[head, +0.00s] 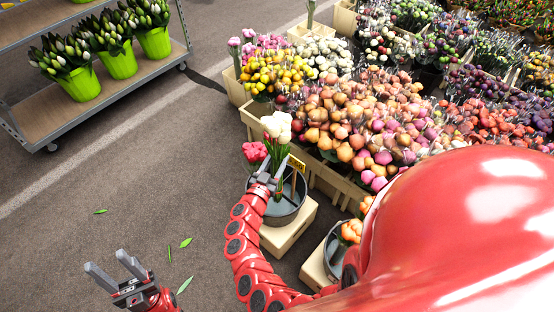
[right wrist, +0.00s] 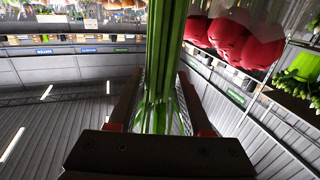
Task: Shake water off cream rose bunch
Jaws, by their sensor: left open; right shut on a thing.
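The cream bunch, with pale blooms (head: 276,127) and green stems (right wrist: 165,62), is upright in my right gripper (head: 270,177). That gripper is shut around the stems over the grey bucket (head: 287,214). I cannot tell whether the stem ends are clear of the bucket; no drops are visible. In the right wrist view the stems run up between the two fingers. My left gripper (head: 117,275) is open and empty above the pavement at the lower left.
A pink-red bunch (head: 254,152) stands beside the cream one. The bucket rests on a wooden block (head: 291,231). Another bucket with orange flowers (head: 351,231) is at lower right. Crowded flower crates fill the upper right. A shelf cart (head: 118,83) holds green pots. Pavement left of centre is mostly clear, with loose leaves.

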